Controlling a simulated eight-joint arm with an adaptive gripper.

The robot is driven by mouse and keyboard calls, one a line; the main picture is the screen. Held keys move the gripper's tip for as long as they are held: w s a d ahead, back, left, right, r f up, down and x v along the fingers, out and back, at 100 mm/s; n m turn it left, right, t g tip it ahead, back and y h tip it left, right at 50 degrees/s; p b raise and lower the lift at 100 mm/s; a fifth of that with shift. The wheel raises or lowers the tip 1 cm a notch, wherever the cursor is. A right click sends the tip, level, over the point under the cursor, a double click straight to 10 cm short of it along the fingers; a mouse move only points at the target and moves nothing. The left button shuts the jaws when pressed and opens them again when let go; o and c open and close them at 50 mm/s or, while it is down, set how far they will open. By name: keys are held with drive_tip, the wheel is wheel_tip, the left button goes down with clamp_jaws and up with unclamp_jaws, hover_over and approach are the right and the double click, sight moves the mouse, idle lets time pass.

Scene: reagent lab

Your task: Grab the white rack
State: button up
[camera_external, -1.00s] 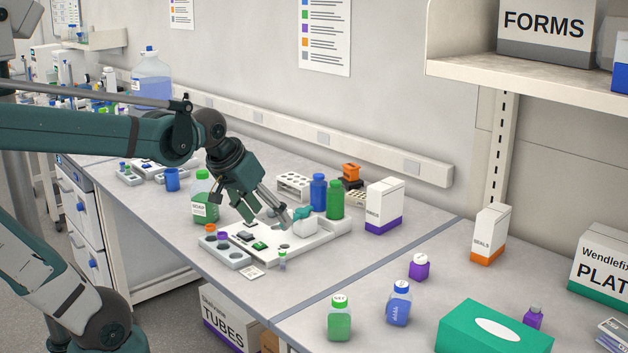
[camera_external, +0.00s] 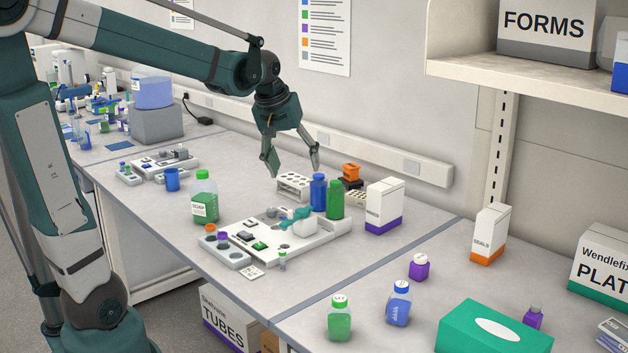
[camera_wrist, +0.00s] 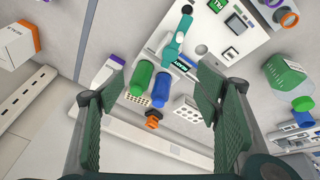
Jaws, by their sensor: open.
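The white rack (camera_external: 293,184) stands upright on the bench behind the blue bottle, with round holes in its top and front. My gripper (camera_external: 293,161) is open and empty, its fingers pointing down above the rack, one to each side in the picture. In the wrist view the rack (camera_wrist: 187,108) shows between the spread fingers, close to the right finger, which hides part of it. My gripper (camera_wrist: 160,75) appears apart from the rack.
A blue bottle (camera_external: 318,193) and a green bottle (camera_external: 335,200) stand right beside the rack. A white board with equipment (camera_external: 328,240) lies in front. A green soap bottle (camera_external: 204,197) stands left.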

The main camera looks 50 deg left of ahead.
drive_tip(key=w+a+n+g+p, duration=0.1)
drive_tip(key=w+a+n+p, duration=0.2)
drive_tip(key=w+a, duration=0.55)
drive_tip(key=n+g+p, duration=0.3)
drive_tip(key=n+p, duration=0.5)
hover_over(296, 179)
drive_tip(key=shift+h, duration=0.4)
drive_tip(key=f, duration=0.9)
drive_tip(key=d+f, duration=0.1)
drive_tip(key=f, duration=0.4)
drive_tip(key=shift+s, duration=0.2)
drive_tip(key=shift+w+a+f, duration=0.1)
drive_tip(key=shift+a+f, duration=0.3)
drive_tip(key=shift+f, duration=0.05)
drive_tip(key=shift+f, duration=1.3)
drive_tip(key=shift+p, duration=0.3)
